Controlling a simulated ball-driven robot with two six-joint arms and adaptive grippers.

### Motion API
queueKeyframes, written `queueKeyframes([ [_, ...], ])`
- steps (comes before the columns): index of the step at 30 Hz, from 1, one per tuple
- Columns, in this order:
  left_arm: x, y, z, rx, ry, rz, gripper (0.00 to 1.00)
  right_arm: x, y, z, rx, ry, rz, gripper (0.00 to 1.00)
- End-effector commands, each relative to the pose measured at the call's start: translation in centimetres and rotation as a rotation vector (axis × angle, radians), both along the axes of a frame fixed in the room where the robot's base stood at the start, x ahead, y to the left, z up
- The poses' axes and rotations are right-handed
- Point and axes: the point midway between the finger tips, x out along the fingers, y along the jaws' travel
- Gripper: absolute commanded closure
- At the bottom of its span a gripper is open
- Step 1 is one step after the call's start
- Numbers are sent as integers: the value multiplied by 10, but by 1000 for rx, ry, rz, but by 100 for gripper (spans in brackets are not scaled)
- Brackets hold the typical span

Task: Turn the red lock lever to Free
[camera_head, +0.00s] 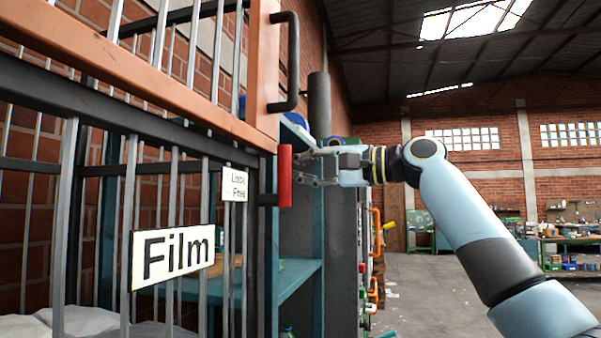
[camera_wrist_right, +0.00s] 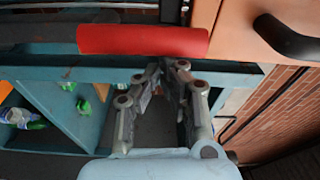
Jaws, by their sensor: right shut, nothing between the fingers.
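The red lock lever (camera_head: 285,176) is an upright red bar on a dark mount at the cage's right edge. In the right wrist view the lever (camera_wrist_right: 143,40) lies across the upper middle. A small white sign (camera_head: 235,186) reading Lock and Free hangs just left of it. My right gripper (camera_head: 300,167) is shut and empty, immediately right of the lever in the head view. Its fingertips (camera_wrist_right: 168,66) appear just below the lever in the wrist view; I cannot tell whether they touch it. My left gripper is not in view.
The barred cage with a Film sign (camera_head: 172,254) fills the left. An orange frame (camera_head: 150,80) with a dark handle (camera_head: 291,62) is above the lever. Blue shelving (camera_head: 300,275) stands behind. Open floor (camera_head: 440,300) and a workbench (camera_head: 570,240) lie to the right.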

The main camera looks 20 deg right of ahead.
Motion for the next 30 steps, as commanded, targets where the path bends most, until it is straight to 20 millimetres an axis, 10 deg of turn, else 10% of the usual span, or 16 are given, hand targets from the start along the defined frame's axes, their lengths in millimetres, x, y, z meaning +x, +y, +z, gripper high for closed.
queueKeyframes([
  [30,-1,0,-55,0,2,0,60,-34,23,4,-352,-523,2,100],
])
